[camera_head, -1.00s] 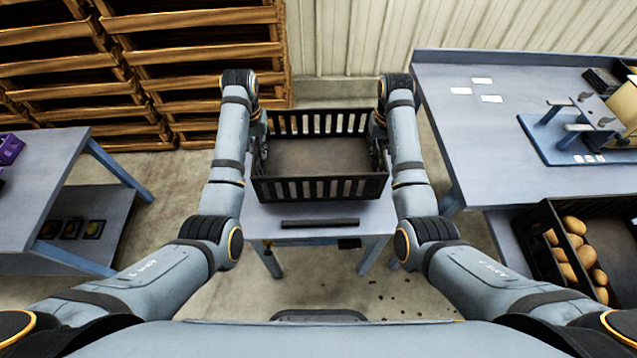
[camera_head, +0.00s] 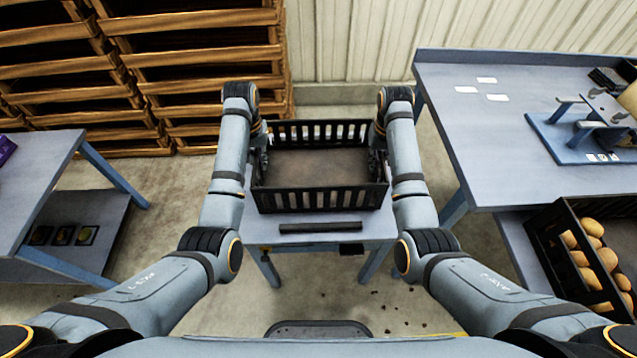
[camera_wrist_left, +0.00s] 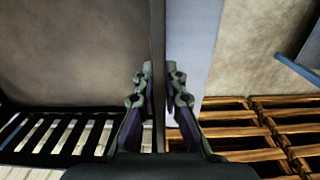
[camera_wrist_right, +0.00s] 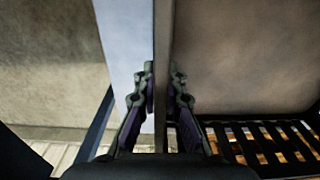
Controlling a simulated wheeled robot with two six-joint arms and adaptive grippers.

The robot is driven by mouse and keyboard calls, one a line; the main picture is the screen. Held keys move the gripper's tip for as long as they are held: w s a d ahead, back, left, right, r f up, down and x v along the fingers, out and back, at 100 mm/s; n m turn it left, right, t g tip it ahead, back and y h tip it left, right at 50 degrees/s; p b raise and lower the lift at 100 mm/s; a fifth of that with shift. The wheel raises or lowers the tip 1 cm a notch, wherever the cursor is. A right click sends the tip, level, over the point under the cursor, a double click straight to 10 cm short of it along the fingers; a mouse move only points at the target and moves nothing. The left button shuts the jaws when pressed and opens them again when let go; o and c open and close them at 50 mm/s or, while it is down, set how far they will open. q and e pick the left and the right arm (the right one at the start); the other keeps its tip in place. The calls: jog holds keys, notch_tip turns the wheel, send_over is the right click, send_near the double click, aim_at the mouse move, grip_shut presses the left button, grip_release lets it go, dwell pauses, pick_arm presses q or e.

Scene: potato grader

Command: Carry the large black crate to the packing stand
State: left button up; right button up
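The large black crate (camera_head: 320,201) is empty and level, with slatted long walls. It is over a small blue-grey stand (camera_head: 345,242) in the middle of the head view; I cannot tell whether it touches the top. My left gripper (camera_head: 264,162) has its fingers on both sides of the crate's left wall, and the left wrist view shows this wall (camera_wrist_left: 157,40) between the fingers (camera_wrist_left: 160,88). My right gripper (camera_head: 377,162) grips the right wall likewise, with the wall (camera_wrist_right: 163,40) between its fingers (camera_wrist_right: 163,88) in the right wrist view.
A black bar (camera_head: 320,227) lies along the stand's front edge. A blue-grey table (camera_head: 470,140) stands close on the right, with a potato crate (camera_head: 545,235) below it. Another table (camera_head: 40,170) is on the left. Wooden pallets (camera_head: 200,70) stack behind. Floor shows between stand and left table.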

pick_arm(q)
jog(key=o, duration=0.3)
jog(key=shift+r, duration=0.15)
pick_arm(e)
jog(key=o, duration=0.3)
jog(key=shift+r, duration=0.15)
pick_arm(q)
jog(key=shift+o, duration=0.2)
pick_arm(e)
jog(key=shift+o, duration=0.2)
